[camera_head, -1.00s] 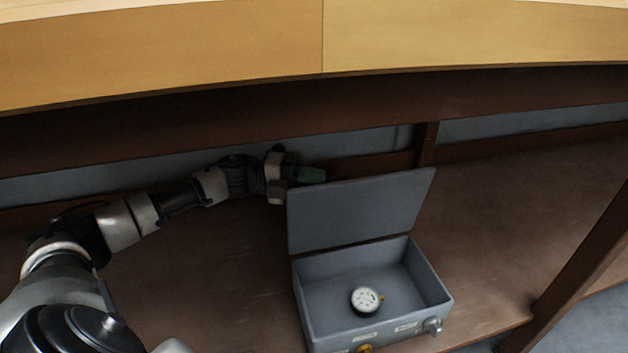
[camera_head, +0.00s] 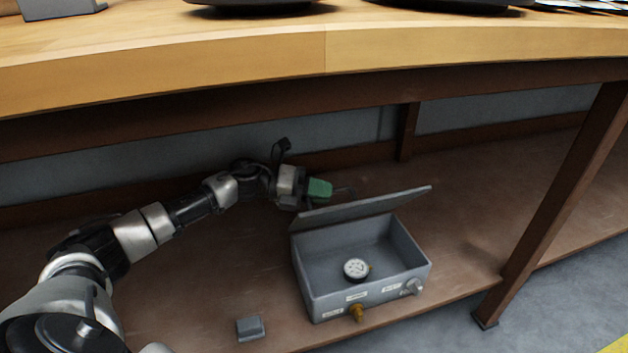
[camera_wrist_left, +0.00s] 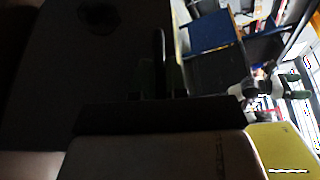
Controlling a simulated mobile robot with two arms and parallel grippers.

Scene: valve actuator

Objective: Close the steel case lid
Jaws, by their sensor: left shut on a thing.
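The steel case (camera_head: 322,295) is a grey open box on the brown lower shelf, below the wooden bench top. Its lid (camera_head: 385,204) stands raised from the back edge and leans forward, seen nearly edge-on. The inside of the case is still visible below it. My left gripper (camera_head: 340,190), with a green part, is behind the lid's left half at its upper edge. It is shut on the lid; the contact is partly hidden. In the left wrist view, dark shapes fill most of the picture and the grip is unclear.
A round white gauge (camera_head: 356,269) sits inside the case. A brass fitting (camera_head: 358,313) and a steel knob (camera_head: 414,287) are on its front. A small grey block (camera_head: 250,328) lies to the left. A table leg (camera_head: 555,195) stands at right. The bench top (camera_head: 420,50) overhangs above.

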